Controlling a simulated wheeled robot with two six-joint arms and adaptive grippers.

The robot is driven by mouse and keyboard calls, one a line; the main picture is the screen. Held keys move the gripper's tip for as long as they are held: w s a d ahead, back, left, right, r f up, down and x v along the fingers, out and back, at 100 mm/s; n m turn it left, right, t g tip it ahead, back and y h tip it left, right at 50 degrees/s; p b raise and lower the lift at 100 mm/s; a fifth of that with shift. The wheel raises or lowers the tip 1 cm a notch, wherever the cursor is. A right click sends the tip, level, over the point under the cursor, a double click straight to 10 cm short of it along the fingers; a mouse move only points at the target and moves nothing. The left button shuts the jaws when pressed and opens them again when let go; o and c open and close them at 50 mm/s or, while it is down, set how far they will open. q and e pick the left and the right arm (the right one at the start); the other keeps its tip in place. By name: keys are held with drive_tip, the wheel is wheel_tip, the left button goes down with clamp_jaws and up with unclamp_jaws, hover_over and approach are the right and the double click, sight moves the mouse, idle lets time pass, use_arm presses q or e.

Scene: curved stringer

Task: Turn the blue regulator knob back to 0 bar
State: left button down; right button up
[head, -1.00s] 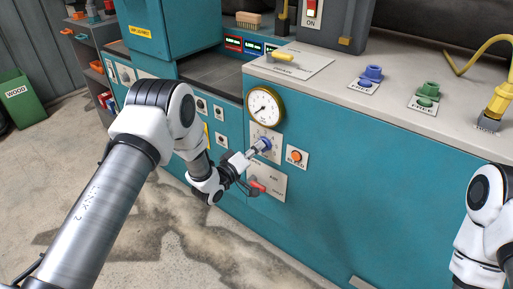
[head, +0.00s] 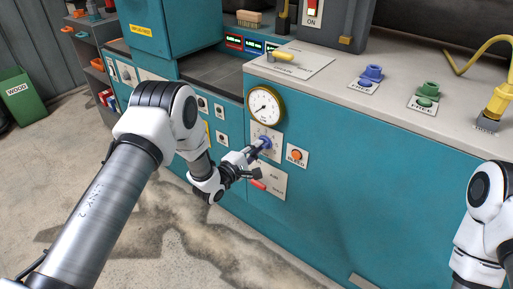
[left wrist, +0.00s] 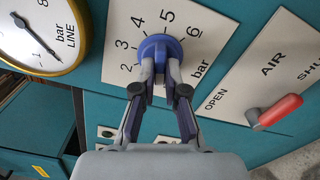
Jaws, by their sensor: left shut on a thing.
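The blue regulator knob (head: 266,141) sits on a white scale plate on the teal machine front, under the round gauge (head: 264,106). In the left wrist view the knob (left wrist: 160,46) is ringed by the numbers 2 to 6 and the word bar; the lower end of the scale is hidden behind the fingers. My left gripper (head: 259,148) is shut on the knob, one finger on each side, as the left wrist view (left wrist: 161,72) shows. I cannot read the knob's setting. My right gripper is out of view.
The red AIR lever (left wrist: 274,111) lies beside the knob plate, with the orange BLEED button (head: 296,155) to the knob's right in the head view. Blue (head: 371,74) and green (head: 428,91) fittings stand on the machine top. The teal front to the right is clear.

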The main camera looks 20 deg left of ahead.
use_arm(q)
drive_tip(key=shift+f+n, duration=0.1)
drive_tip(key=shift+n, duration=1.2)
drive_tip(key=c, duration=1.2)
unclamp_jaws()
drive_tip(key=v, duration=1.2)
